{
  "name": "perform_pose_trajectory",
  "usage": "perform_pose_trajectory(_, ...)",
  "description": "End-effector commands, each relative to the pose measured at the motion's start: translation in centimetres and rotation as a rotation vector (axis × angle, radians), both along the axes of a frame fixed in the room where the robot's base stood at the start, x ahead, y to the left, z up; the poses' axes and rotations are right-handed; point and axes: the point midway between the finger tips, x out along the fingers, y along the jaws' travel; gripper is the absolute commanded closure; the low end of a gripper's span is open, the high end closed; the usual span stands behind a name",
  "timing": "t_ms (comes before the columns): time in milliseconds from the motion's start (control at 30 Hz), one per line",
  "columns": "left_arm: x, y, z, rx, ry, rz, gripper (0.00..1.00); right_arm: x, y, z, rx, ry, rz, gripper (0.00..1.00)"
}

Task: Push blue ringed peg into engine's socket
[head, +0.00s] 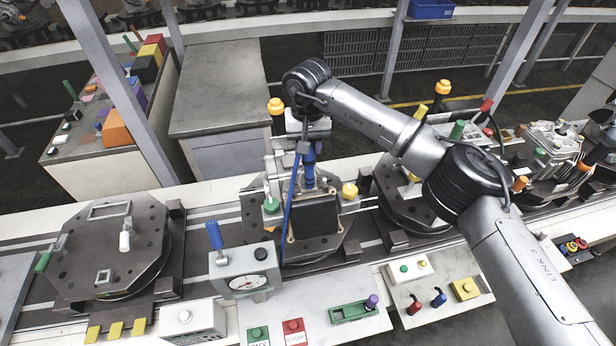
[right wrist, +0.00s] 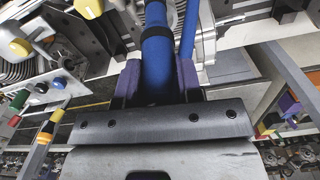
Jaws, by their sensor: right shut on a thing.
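My right gripper (head: 308,158) reaches in from the right over the middle fixture. It is shut on the blue peg (head: 309,172), which stands about upright. In the right wrist view the blue peg (right wrist: 157,62) with a dark ring sits between purple finger pads. The engine (head: 315,217) appears as a dark block with light metal parts on the middle fixture plate, below the peg. The peg's lower end is close above or at the engine; I cannot tell whether it touches. The socket is hidden. My left gripper is not in view.
A thin blue line (head: 289,205) runs down in front of the engine. A gauge box (head: 245,272) with a blue handle stands before the fixture. An empty-looking fixture plate (head: 75,262) lies left. Orange-capped and yellow-capped posts flank the engine. Control panels line the front.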

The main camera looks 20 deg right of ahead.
Motion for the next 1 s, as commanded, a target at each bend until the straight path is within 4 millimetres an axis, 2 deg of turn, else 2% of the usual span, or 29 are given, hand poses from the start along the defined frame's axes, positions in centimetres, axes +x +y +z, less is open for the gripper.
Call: perform_pose_trajectory(1000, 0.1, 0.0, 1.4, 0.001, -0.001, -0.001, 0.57, 2.7, -0.7, 0.1, -0.032, -0.009, -0.257, 1.00)
